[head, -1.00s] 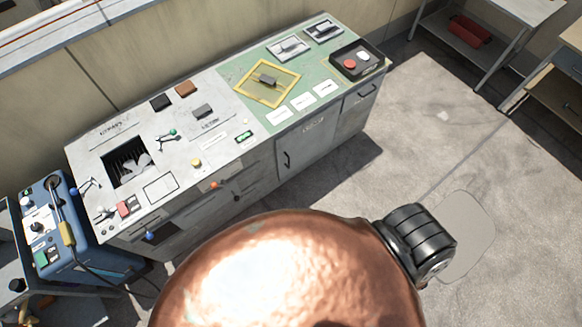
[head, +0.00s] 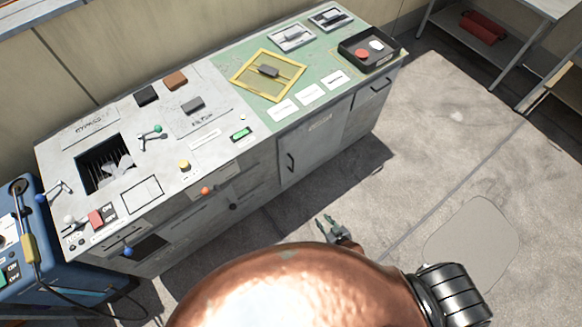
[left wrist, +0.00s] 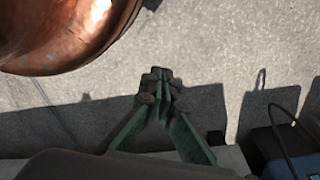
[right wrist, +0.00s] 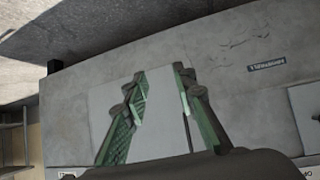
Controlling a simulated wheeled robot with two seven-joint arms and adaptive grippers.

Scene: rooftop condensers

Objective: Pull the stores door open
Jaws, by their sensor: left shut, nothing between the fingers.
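The grey cabinet door (head: 318,148) under the green part of the worktop is shut flush. It carries a dark vertical bar handle (head: 291,162) near its left edge and stencilled lettering too small to read. My left gripper (left wrist: 160,84) is shut and empty above the shaded ground in the left wrist view.
The long worktop (head: 225,155) carries switches, levers and a black tray (head: 368,48). A blue cart (head: 38,232) with a cable stands at the left. A shelf table (head: 510,30) stands at the upper right. The concrete floor before the door is clear.

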